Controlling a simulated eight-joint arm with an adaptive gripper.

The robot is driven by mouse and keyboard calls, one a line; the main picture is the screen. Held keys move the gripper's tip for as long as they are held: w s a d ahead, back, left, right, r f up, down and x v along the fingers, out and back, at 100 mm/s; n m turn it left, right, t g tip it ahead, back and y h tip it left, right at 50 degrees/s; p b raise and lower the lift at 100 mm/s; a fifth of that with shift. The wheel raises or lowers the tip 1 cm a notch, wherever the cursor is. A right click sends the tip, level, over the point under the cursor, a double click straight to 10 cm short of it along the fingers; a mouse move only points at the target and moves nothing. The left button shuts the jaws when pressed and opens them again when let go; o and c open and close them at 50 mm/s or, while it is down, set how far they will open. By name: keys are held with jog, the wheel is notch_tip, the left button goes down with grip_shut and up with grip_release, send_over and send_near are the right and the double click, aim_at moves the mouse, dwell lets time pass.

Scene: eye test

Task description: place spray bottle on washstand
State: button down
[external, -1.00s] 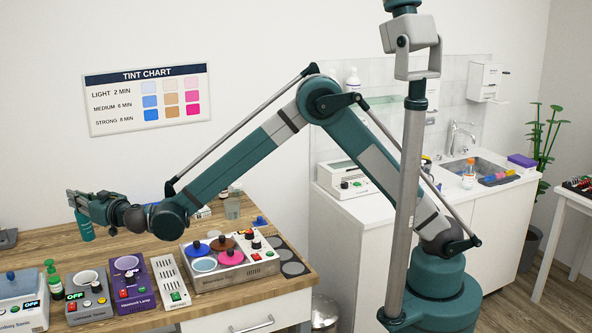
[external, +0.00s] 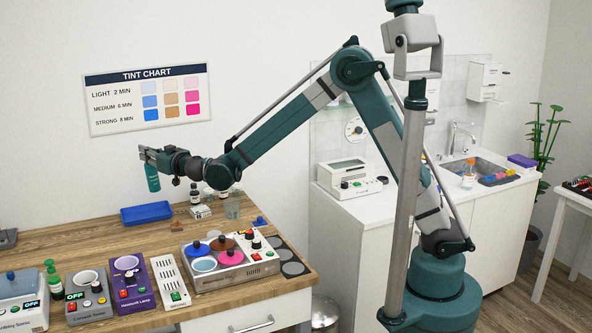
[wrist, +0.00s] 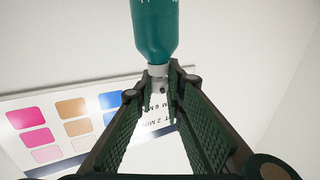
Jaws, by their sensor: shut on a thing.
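A teal spray bottle (external: 152,180) hangs from my gripper (external: 148,155) at the left, above the back of the wooden table. In the wrist view the teal body (wrist: 155,28) is at the top, with its pale neck (wrist: 158,70) between my fingertips (wrist: 160,86). My gripper is shut on the neck. The white washstand (external: 340,235), with a sink (external: 470,168) and tap, stands at the right, far from my gripper. My own arm and a post hide part of its front and top.
A blue tray (external: 146,213) lies on the wooden table (external: 60,233) below the bottle. Dark bottles (external: 194,194), a tint pot unit (external: 232,262) and several devices stand on the table.

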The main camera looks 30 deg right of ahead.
jog(key=w+d+r+m+h, duration=0.1)
jog(key=w+d, duration=0.2)
jog(key=d, duration=1)
jog(key=w+d+r+m+t+h, duration=0.1)
jog(key=w+d, duration=0.2)
jog(key=d, duration=1)
jog(key=w+d+r+m+h, duration=0.1)
jog(key=w+d+r+h, duration=0.15)
jog(key=d, duration=1.05)
jog(key=s+d+m+h, duration=0.1)
jog(key=s+d, duration=0.3)
jog(key=d, duration=1.4)
jog(key=s+d+m+t+h, duration=0.1)
jog(key=s+d, duration=0.4)
jog(key=d, duration=1.4)
jog(key=shift+s+h, duration=0.25)
jog(key=shift+h, duration=0.5)
jog(key=shift+a, duration=0.1)
